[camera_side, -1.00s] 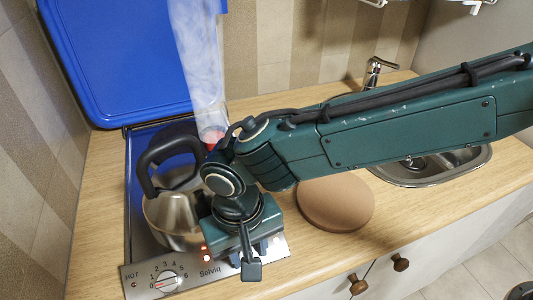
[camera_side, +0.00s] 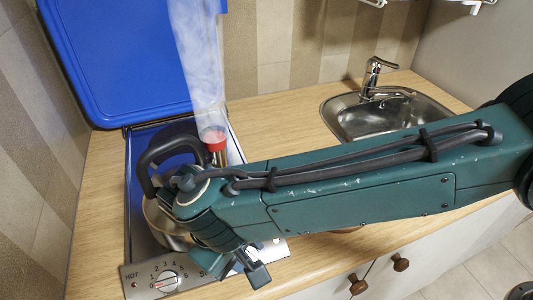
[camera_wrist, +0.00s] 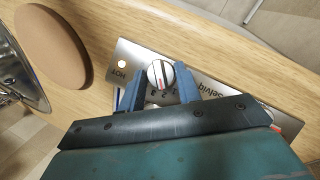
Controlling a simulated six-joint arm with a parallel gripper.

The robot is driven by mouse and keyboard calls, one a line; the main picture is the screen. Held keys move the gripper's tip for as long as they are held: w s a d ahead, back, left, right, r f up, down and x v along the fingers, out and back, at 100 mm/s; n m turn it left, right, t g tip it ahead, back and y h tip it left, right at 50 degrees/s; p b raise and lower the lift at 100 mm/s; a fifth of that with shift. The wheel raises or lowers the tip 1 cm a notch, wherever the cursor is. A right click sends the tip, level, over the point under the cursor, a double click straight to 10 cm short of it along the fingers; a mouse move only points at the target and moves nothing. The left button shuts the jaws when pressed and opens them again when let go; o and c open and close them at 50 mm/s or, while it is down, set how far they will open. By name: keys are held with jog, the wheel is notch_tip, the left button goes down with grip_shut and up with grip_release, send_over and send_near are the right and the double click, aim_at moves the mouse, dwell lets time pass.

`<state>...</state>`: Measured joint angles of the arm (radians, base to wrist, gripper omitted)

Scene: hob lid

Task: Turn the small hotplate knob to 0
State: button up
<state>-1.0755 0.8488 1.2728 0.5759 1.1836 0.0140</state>
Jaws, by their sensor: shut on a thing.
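The hob's steel control panel (camera_side: 135,272) runs along the front edge of the counter. The right-hand knob (camera_wrist: 159,74) shows in the wrist view as a round silver knob with a white, red and black pointer stripe. My gripper (camera_wrist: 161,85) has its two blue fingers on either side of this knob, shut on it. Numbers show beside the fingers, partly covered. A light glows beside the HOT mark. In the side view my gripper (camera_side: 248,268) and arm hide this knob. The left-hand knob (camera_side: 165,281) is uncovered, its pointer near 0.
A steel kettle with a black handle (camera_side: 165,150) stands on the hob. Behind it a red-collared thing (camera_side: 215,140) has steam above it. The blue lid (camera_side: 120,60) is raised. A brown round board (camera_wrist: 52,45) and the sink (camera_side: 385,115) lie to the hob's right.

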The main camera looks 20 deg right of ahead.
aim_at(249, 253)
dwell(0.4)
jog(key=o, duration=1)
jog(key=shift+c, duration=0.2)
jog(key=shift+d+m+y, duration=0.15)
jog(key=shift+m+y, duration=0.15)
jog(key=shift+m, duration=0.5)
jog(key=shift+w+m+g+y, duration=0.1)
jog(key=shift+m+g+y, duration=0.2)
jog(key=shift+m, duration=0.3)
jog(key=shift+d+r+m+y, duration=0.1)
jog(key=shift+d+m+y, duration=0.1)
jog(key=shift+m+y, duration=1.15)
notch_tip(249, 253, up, 14)
jog(key=shift+m+h, duration=0.35)
